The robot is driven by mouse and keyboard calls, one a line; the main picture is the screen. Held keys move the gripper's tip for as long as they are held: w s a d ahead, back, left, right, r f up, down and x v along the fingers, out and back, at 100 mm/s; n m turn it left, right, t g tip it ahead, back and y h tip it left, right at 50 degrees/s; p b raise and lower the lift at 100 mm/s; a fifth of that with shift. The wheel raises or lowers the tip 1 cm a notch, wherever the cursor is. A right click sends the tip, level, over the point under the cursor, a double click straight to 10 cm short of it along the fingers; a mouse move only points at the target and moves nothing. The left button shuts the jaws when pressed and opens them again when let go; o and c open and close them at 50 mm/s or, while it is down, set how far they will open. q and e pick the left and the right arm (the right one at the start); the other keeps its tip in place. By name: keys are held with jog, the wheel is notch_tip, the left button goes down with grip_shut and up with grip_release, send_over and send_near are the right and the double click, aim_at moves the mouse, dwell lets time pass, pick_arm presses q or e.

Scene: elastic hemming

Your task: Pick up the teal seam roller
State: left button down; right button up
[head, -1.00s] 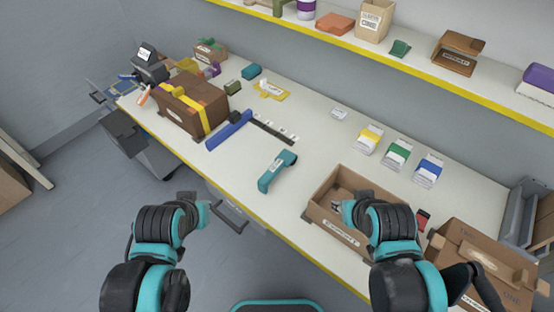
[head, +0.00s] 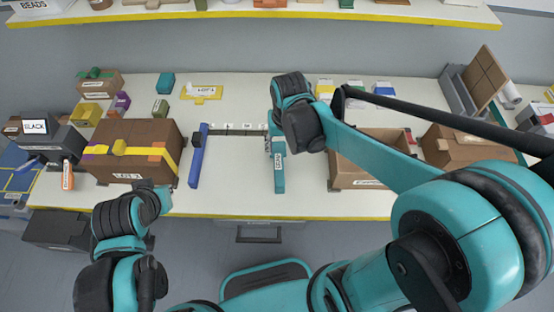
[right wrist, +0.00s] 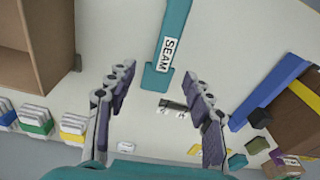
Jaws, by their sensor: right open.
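The teal seam roller (head: 279,176) lies on the table in the middle of the head view, its far part hidden by my right arm. In the right wrist view the roller (right wrist: 177,25) shows a white SEAM label, and its wide end lies between the fingertip lines. My right gripper (right wrist: 158,84) is open and empty above that end, its fingers apart on either side. In the head view my right wrist covers most of the gripper. My left gripper (head: 166,199) hangs by the table's front edge, away from the roller; its jaws are too small to read.
A blue tool (head: 197,160) with a dark strip lies left of the roller. An open cardboard box (head: 345,177) stands close to its right. A brown box with yellow tape (head: 130,160) stands further left. A yellow-edged shelf (head: 250,14) runs along the back.

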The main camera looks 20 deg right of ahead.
aim_at(279, 158)
jog(key=shift+w+a+f+g, duration=0.2)
jog(key=shift+w+f+g, duration=0.3)
jog(key=shift+w+f, duration=0.35)
jog(key=shift+s+a+f, duration=0.1)
jog(key=shift+a+f, duration=0.05)
jog(key=shift+f, duration=0.3)
notch_tip(279, 158, down, 3)
jog(key=shift+r+b, duration=0.1)
jog(key=shift+b, duration=0.35)
notch_tip(279, 158, down, 5)
jog(key=shift+b, duration=1.15)
jog(key=shift+r, duration=0.1)
jog(key=shift+c, duration=1.2)
grip_shut()
